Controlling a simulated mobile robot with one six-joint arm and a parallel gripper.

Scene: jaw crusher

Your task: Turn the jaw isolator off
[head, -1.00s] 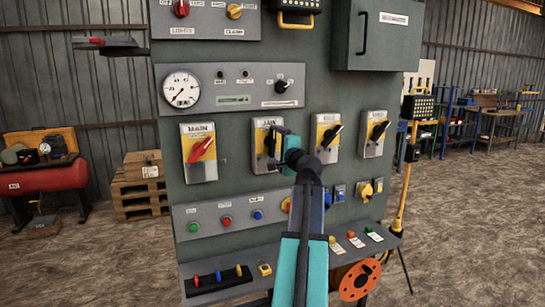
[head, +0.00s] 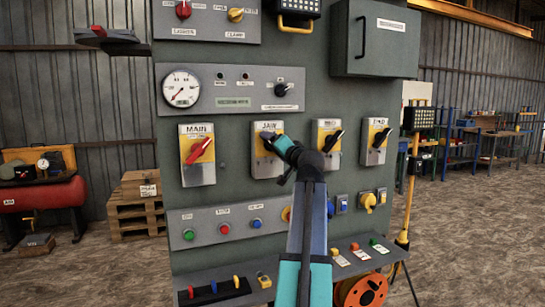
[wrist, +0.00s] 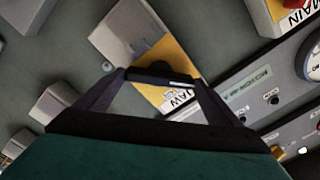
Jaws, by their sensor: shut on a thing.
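The jaw isolator is a grey plate with a yellow panel and a JAW label, second from left in the switch row. In the head view its lower plate (head: 264,169) shows below my gripper (head: 271,142). In the wrist view its grey plate (wrist: 124,33) and yellow panel lie behind the fingers. My gripper (wrist: 160,77) is shut on the isolator's dark handle (wrist: 162,78), which spans between the fingertips. The gripper partly hides the handle in the head view, so its exact angle is hard to read.
The main isolator (head: 198,154) with a red handle is on the left. Two more black-handled isolators (head: 325,151) (head: 375,142) are on the right. A button strip (head: 235,221) runs below, over a shelf with small levers. A gauge (head: 181,88) sits above.

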